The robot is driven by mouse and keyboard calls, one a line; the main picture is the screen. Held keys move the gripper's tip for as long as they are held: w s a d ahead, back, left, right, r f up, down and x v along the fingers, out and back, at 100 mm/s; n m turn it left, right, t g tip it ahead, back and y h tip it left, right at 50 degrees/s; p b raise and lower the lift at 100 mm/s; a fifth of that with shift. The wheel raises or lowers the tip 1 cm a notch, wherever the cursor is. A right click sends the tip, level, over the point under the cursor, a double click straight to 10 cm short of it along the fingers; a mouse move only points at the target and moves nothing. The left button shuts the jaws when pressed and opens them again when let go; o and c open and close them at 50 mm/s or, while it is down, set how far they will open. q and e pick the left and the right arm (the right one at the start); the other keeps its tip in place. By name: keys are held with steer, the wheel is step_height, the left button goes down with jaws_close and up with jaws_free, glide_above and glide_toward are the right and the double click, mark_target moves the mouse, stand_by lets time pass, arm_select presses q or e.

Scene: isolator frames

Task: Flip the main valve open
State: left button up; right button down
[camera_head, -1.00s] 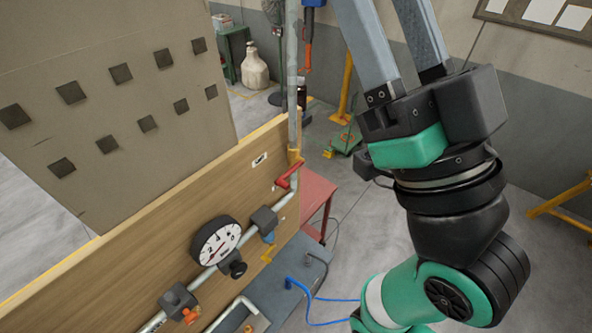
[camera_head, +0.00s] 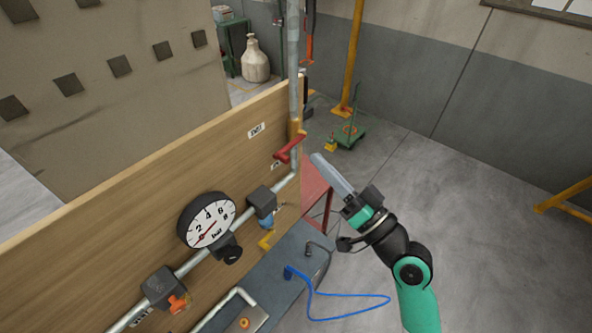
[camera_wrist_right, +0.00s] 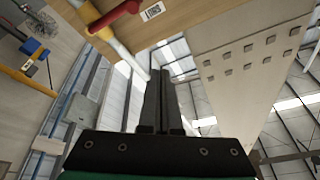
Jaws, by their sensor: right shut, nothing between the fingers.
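The valve with a red lever handle (camera_head: 290,148) sits on the vertical grey pipe at the right end of the wooden board. Its brass-coloured body is beside the handle, and the red lever slants down to the left. In the right wrist view the red handle (camera_wrist_right: 114,18) and brass body (camera_wrist_right: 101,33) show at the upper left. My right gripper (camera_head: 318,158) is shut and empty, its long grey fingers pointing at the handle from the right, apart from it. The fingertips (camera_wrist_right: 160,73) also show in the wrist view. My left gripper is out of view.
A pressure gauge (camera_head: 207,221), an orange knob (camera_head: 180,303) and a small yellow lever (camera_head: 266,240) are along the lower pipe.

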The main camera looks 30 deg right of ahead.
mark_target(292, 146)
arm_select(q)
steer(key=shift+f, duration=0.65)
arm_select(e)
steer(key=shift+m+h, duration=0.5)
steer(key=shift+h, duration=0.1)
steer(key=f, duration=0.1)
steer(key=d+f, duration=0.2)
steer(key=shift+s+d+f, duration=0.25)
steer(key=shift+s+f, duration=0.05)
steer(key=shift+f, duration=0.05)
steer(key=p+x, duration=0.2)
steer(key=x, duration=0.8)
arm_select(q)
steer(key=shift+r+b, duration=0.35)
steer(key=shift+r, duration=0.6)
arm_select(e)
steer(key=f, duration=0.1)
steer(key=a+f, duration=0.2)
steer(key=shift+s+f, duration=0.3)
steer(key=shift+f, duration=0.05)
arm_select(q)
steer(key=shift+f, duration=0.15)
arm_select(e)
steer(key=shift+a, duration=0.1)
